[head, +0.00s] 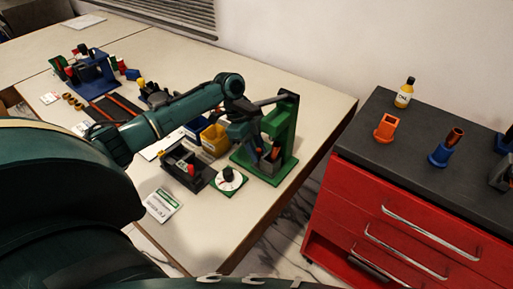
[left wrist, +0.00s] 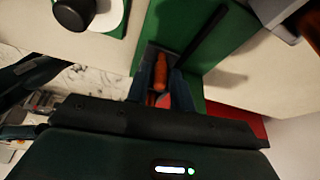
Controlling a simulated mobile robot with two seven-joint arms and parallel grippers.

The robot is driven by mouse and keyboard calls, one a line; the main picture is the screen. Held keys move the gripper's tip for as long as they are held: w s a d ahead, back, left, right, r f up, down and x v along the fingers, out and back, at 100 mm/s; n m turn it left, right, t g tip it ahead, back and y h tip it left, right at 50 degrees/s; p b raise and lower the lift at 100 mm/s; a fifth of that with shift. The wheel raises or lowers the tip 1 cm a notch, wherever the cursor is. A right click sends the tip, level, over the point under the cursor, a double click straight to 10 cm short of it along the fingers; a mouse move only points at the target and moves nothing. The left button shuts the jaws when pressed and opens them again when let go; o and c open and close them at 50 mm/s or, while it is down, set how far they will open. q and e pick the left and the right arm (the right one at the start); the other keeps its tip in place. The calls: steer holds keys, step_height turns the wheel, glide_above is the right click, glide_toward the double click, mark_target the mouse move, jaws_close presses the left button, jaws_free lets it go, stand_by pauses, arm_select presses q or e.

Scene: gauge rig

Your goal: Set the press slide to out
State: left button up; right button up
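The green press (head: 284,130) stands upright on its green base near the right end of the table. Its green surface also fills the upper middle of the left wrist view (left wrist: 170,25). My left gripper (head: 264,152) is at the front of the press, low beside its column. In the left wrist view an orange handle (left wrist: 160,72) lies between the two fingers of my left gripper (left wrist: 161,85). I cannot tell whether the fingers press on it. The slide is largely hidden by the gripper, so its position cannot be read. My right gripper is out of view.
A white dial on a green base (head: 229,180) stands close in front of the press. A dark box (head: 187,168), a yellow bin (head: 215,139) and a card (head: 162,205) are to the left. A red cabinet (head: 400,215) stands right, across a gap.

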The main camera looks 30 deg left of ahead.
arm_select(q)
jaws_close()
stand_by(0.5)
steer(key=shift+w+a, duration=0.2)
steer(key=shift+a, duration=2.15)
jaws_free()
